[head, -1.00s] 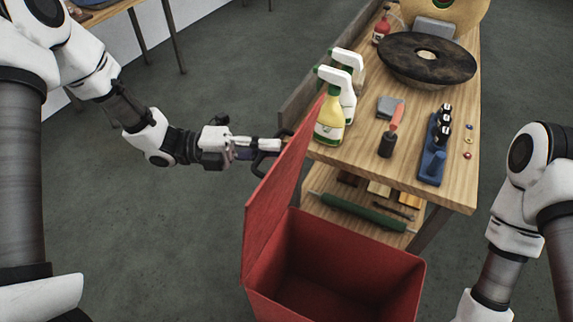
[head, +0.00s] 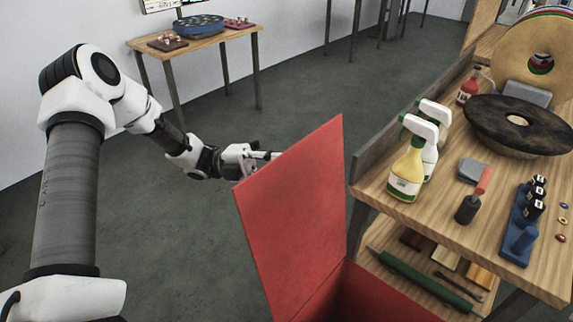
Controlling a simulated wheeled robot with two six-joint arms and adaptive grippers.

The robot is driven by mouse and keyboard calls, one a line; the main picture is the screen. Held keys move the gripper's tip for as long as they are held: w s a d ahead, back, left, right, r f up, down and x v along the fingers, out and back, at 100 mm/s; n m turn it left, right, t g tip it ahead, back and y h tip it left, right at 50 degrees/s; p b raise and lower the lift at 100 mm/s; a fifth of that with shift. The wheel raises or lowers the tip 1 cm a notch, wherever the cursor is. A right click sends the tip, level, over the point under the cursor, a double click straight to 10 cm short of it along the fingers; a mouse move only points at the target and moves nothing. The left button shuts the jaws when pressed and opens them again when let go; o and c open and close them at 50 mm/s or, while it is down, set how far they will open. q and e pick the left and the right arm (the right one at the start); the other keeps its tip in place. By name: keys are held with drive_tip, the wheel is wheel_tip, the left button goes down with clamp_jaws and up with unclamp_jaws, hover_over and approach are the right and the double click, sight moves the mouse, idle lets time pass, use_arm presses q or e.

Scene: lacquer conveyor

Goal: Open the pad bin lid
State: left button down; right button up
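The red pad bin (head: 372,297) stands low at the bottom middle of the head view, in front of the workbench. Its red lid (head: 298,215) stands up, tilted open toward the left, and the dark inside of the bin shows beside it. My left gripper (head: 268,155) is at the lid's far upper edge; its fingertips are partly hidden behind the lid. I cannot tell whether it touches the lid or whether its fingers are open. My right gripper is out of the picture.
The wooden workbench (head: 400,207) at right holds spray bottles (head: 407,170), a dark round pad (head: 520,120), a scraper and a blue rack (head: 522,225). A small table (head: 197,40) stands at the back left. Grey floor at left is clear.

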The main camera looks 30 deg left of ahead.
use_arm(q)
drive_tip(key=shift+w+a, duration=0.15)
drive_tip(key=shift+a, duration=0.05)
drive_tip(key=c, duration=1.4)
unclamp_jaws()
drive_tip(key=shift+a, duration=0.1)
drive_tip(key=shift+o, duration=1)
drive_tip(key=shift+a+f, duration=0.15)
drive_tip(key=shift+a, duration=0.15)
drive_tip(key=v, duration=1.2)
drive_tip(key=shift+a+f, duration=0.15)
drive_tip(key=shift+a, duration=0.05)
